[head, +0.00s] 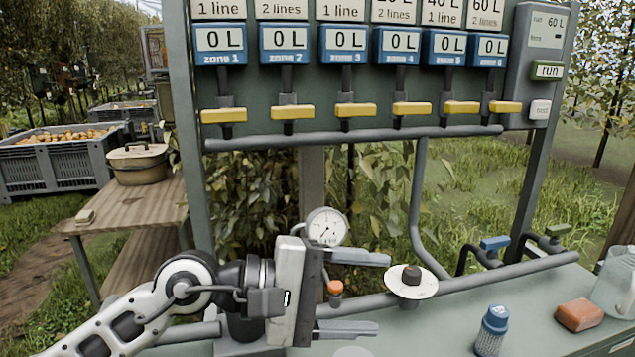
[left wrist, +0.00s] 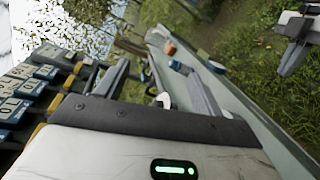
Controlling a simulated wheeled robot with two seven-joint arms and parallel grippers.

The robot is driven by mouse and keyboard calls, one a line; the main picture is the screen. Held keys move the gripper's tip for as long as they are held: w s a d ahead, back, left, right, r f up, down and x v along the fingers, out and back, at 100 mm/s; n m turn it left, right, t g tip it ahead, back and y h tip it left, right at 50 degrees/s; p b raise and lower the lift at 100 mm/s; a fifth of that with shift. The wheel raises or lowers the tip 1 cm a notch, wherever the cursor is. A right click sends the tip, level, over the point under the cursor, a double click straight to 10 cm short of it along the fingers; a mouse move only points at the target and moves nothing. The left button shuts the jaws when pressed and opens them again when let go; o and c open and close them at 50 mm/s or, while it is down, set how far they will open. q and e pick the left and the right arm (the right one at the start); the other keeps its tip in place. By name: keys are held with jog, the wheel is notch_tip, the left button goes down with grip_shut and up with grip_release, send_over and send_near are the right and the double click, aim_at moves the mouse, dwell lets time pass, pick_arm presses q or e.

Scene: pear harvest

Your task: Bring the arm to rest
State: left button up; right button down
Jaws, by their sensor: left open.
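My left gripper (head: 362,293) reaches in from the left, low over the green bench. Its two grey fingers point right and stand wide apart, with nothing between them. In the left wrist view its fingers (left wrist: 160,88) also stand apart and empty. A white and dark gripper, which seems to be my right one (left wrist: 294,42), shows at the upper right of that view, over grass. Its jaw opening is unclear. The head view does not show it.
A green bench (head: 430,325) carries a blue-capped bottle (head: 492,330), an orange block (head: 580,315) and a clear jar (head: 615,280). A gauge (head: 326,228) and a white disc (head: 411,282) stand close to the left gripper. Yellow levers (head: 356,110) line the panel behind.

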pick_arm(q)
jog(key=w+a+r+n+t+h, duration=0.1)
jog(key=a+r+n+t, duration=0.25)
jog(key=n+t, duration=0.65)
jog(key=w+a+r+n+t+h, duration=0.1)
jog(key=a+r+n+t, duration=0.3)
jog(key=n, duration=1.1)
jog(key=w+a+f+n+t+y, duration=0.1)
jog(key=a+f+n+y, duration=0.6)
jog(key=n, duration=0.5)
jog(key=w+a+f+n+t+y, duration=0.1)
jog(key=a+f+n+y, duration=0.45)
jog(key=n+y, duration=0.6)
jog(key=s+a+f+n+g, duration=0.2)
jog(key=f+n+g, duration=0.1)
jog(key=f+n, duration=0.15)
jog(key=s+a+f+n+g, duration=0.2)
jog(key=s+f+n, duration=0.1)
jog(key=f, duration=0.3)
jog(key=s+f+n+g+h, duration=0.1)
jog(key=s+f+n+g, duration=0.85)
jog(key=s, duration=0.75)
jog(key=w+d+f+m+t+h+p, duration=0.1)
jog(key=w+d+f+t+h+p, duration=0.1)
jog(key=w+d+t, duration=0.4)
jog(key=shift+w+f+t+h, duration=0.15)
jog(key=shift+f+t+h, duration=0.3)
jog(key=shift+f+h, duration=0.4)
